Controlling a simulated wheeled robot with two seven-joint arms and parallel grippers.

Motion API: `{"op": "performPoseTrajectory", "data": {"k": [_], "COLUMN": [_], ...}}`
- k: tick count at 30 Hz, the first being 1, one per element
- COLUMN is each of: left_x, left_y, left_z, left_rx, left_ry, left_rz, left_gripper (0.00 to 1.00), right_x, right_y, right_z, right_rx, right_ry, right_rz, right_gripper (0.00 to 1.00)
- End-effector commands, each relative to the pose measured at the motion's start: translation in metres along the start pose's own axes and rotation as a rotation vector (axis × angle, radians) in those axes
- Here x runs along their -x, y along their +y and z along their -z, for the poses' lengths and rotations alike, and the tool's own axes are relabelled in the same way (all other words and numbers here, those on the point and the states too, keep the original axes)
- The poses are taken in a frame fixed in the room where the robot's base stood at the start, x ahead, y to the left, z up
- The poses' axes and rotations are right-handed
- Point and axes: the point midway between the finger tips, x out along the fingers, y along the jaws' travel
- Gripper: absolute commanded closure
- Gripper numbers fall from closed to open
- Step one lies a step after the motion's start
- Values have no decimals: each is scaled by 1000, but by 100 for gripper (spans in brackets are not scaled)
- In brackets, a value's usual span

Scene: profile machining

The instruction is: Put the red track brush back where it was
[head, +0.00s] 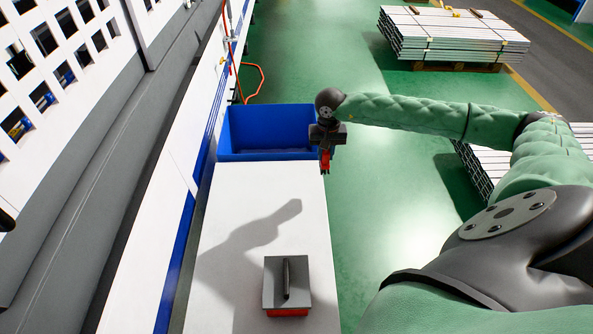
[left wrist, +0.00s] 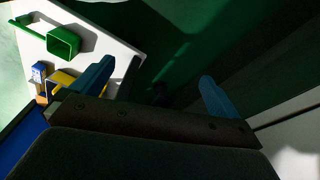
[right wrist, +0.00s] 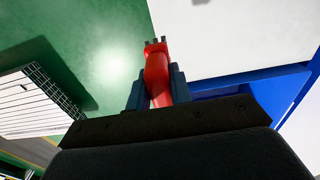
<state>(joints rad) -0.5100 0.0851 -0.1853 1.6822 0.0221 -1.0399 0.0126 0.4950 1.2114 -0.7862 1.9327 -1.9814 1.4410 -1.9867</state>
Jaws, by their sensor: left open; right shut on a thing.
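The red track brush (head: 325,161) hangs from my right gripper (head: 326,148) near the far right corner of the white table, beside the blue bin. In the right wrist view the brush (right wrist: 157,75) is clamped between both fingers (right wrist: 155,90), with its dark-pronged end pointing away from the gripper. In the head view the brush seems to hang at the table's right edge; its height above the surface is unclear. My left gripper (left wrist: 157,82) is open and empty in the left wrist view. It is not in the head view.
The white table (head: 250,200) has a blue bin (head: 268,153) at its far end and a grey-topped red block with a handle (head: 286,283) near its front. A green container (left wrist: 63,42) and a yellow one (left wrist: 62,80) show in the left wrist view. Stacked profiles (head: 455,38) stand beyond.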

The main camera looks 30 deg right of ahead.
Motion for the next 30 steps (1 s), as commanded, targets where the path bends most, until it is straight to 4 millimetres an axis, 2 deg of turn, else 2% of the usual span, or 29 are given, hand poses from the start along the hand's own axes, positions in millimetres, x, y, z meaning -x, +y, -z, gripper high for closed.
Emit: {"op": "performPoseTrajectory", "data": {"k": [12, 21, 26, 30], "left_x": [-59, -95, -106, -111], "left_y": [-17, -30, -34, -36], "left_z": [-23, -44, -53, -57], "left_rx": [-13, -25, -29, -31], "left_ry": [26, 50, 58, 62], "left_rz": [24, 39, 44, 46], "left_gripper": [0, 0, 0, 0], "right_x": [-31, -55, -64, -69], "right_y": [-50, -83, -93, -91], "right_z": [29, 50, 56, 56], "right_rx": [1, 0, 2, 1], "right_ry": [-3, -2, -2, -1], "right_rz": [1, 2, 1, 0], "right_gripper": [100, 100, 100, 100]}}
